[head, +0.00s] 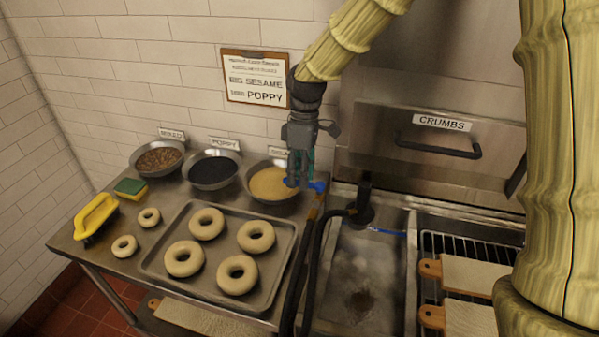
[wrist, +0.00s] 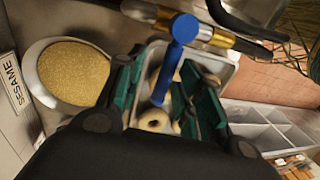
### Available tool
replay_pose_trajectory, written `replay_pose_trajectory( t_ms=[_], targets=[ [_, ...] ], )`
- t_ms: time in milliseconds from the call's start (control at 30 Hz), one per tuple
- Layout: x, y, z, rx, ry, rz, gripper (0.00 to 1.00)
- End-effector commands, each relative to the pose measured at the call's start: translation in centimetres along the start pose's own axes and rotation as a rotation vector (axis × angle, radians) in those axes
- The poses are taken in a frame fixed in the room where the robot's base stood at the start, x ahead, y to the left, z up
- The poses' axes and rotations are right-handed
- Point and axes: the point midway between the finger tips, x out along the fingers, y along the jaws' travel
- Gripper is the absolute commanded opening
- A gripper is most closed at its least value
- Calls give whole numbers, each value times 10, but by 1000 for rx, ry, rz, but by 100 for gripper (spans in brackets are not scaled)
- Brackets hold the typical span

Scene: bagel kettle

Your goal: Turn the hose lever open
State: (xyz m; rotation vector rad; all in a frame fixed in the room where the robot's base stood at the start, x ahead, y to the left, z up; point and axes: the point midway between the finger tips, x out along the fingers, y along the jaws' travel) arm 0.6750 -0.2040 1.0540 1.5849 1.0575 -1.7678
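The blue hose lever (head: 318,186) shows beside my gripper (head: 299,182) in the head view, near the sesame bowl. In the wrist view the lever (wrist: 170,70) is a blue bar with a round hub, on a brass and steel fitting (wrist: 212,38). My gripper (wrist: 160,98) is open, with its green-padded fingers apart on either side of the lever in that view. I cannot tell whether either finger touches it. The black hose (head: 312,262) runs down at the table's right edge. My gripper partly hides the lever in the head view.
The sesame bowl (head: 270,197) is close to my gripper. A tray (head: 157,262) with several bagels lies on the steel table. The sink (head: 345,275) is to the right, with a black sprayer (head: 363,208). A crumbs drawer (head: 385,140) is behind it.

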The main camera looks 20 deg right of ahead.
Motion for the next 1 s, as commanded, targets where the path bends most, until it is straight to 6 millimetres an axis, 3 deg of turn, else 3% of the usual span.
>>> replay_pose_trajectory(
  t_ms=[200, 400, 800, 1000],
  targets=[
    [2, 4, -3, 0, -3, -5, 36],
    [4, 6, -4, 0, -4, -6, 0],
    [1, 6, -5, -6, -4, -4, 0],
    [0, 0, -18, -73, -18, -3, 0]
  ],
)
